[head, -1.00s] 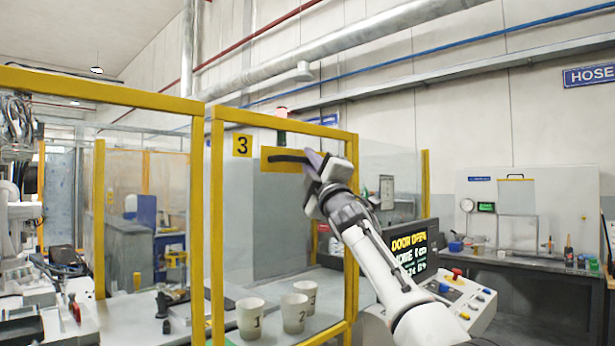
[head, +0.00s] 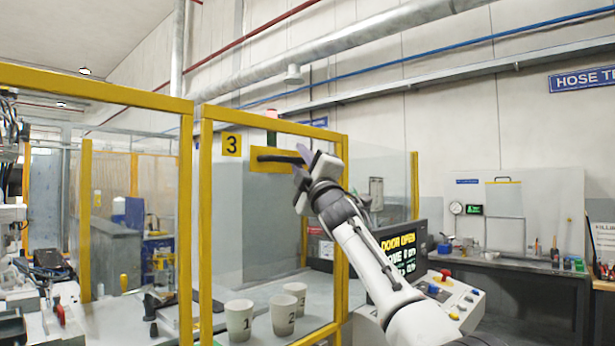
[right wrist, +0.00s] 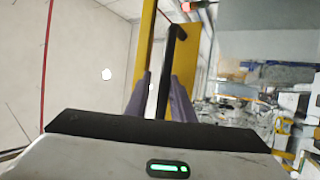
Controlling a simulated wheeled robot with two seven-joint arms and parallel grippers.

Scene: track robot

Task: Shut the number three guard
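The number three guard is a clear panel in a yellow frame (head: 205,230), with a yellow "3" label (head: 231,145). Near its top, a black bar handle (head: 275,158) sits on a yellow plate (head: 263,137). My right gripper (head: 303,155) is at the handle's right end. In the right wrist view the black handle (right wrist: 173,60) passes between the two purple fingers (right wrist: 160,97). A gap shows beside the left finger, so the gripper looks open around the handle. The screen (head: 400,255) reads "DOOR OPEN". My left gripper is not in view.
A fixed yellow-framed panel (head: 187,230) is left of the guard. A control box with buttons (head: 445,295) stands close to my right arm.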

